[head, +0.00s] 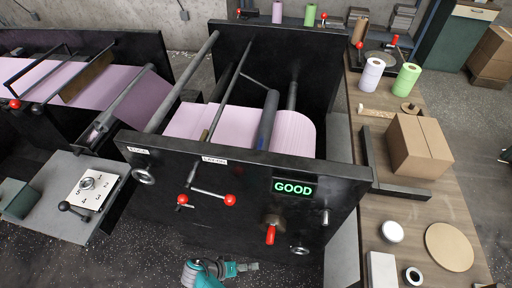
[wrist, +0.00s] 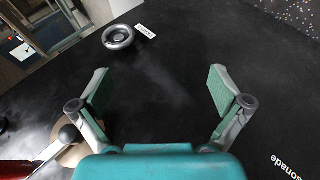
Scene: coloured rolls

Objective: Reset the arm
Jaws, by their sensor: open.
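My gripper (head: 248,267) is low at the bottom middle of the head view, in front of the machine's black front panel (head: 240,170), with part of my teal arm beside it. In the wrist view my gripper (wrist: 160,88) has its two green-padded fingers spread wide, with nothing between them. The black panel (wrist: 165,130) lies beyond the fingers. I cannot tell the exact gap between fingers and panel.
The panel bears a handwheel (wrist: 118,37), a lever with red balls (head: 230,200), a red-handled knob (head: 270,234) and a lit GOOD sign (head: 293,188). A wooden bench (head: 440,215) at right holds a cardboard box (head: 420,146) and rolls. Speckled floor shows below.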

